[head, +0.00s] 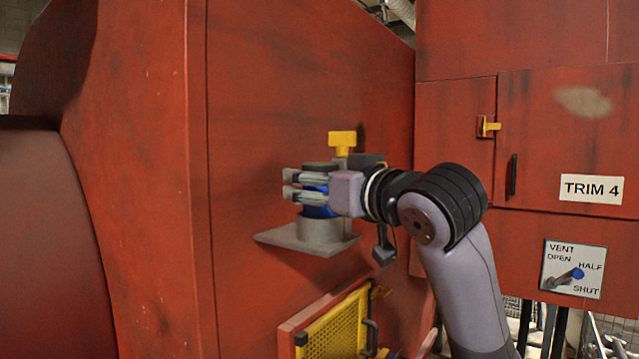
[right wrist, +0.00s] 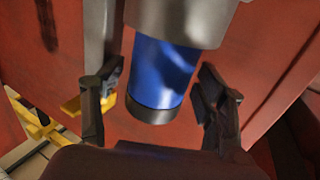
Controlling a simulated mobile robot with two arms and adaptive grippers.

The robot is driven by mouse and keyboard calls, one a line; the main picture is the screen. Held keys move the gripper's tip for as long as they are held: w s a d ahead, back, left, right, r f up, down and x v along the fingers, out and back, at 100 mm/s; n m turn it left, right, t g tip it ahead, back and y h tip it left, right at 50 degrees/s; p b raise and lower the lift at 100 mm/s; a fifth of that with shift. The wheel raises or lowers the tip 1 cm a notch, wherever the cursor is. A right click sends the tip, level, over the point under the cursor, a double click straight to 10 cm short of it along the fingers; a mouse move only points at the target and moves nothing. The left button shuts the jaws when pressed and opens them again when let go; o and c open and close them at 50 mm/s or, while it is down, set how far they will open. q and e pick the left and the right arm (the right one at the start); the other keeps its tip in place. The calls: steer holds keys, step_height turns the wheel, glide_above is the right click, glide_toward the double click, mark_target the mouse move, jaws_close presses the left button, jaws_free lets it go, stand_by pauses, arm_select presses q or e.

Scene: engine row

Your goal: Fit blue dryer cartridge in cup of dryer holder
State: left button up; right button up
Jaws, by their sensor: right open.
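The blue dryer cartridge (head: 318,211) has a dark end cap and stands upright at the grey cup (head: 321,230) of the dryer holder (head: 287,239), a flat bracket on the red wall. In the right wrist view the blue cartridge (right wrist: 160,75) runs into the wider grey cup (right wrist: 180,18), its lower end hidden there; how deep it sits I cannot tell. My right gripper (head: 290,184) is around the cartridge, its fingers open. In the right wrist view a gap shows on both sides between the cartridge and the fingers. My left gripper is not in view.
A yellow T-handle (head: 342,139) sticks out just above and behind the cartridge. A yellow mesh panel (head: 336,330) hangs below the holder. To the right are a red cabinet with a yellow latch (head: 488,127) and a vent lever plate (head: 573,269). The space left of the holder is free.

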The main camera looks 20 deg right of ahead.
steer(key=v, duration=1.2)
steer(key=shift+f, duration=0.1)
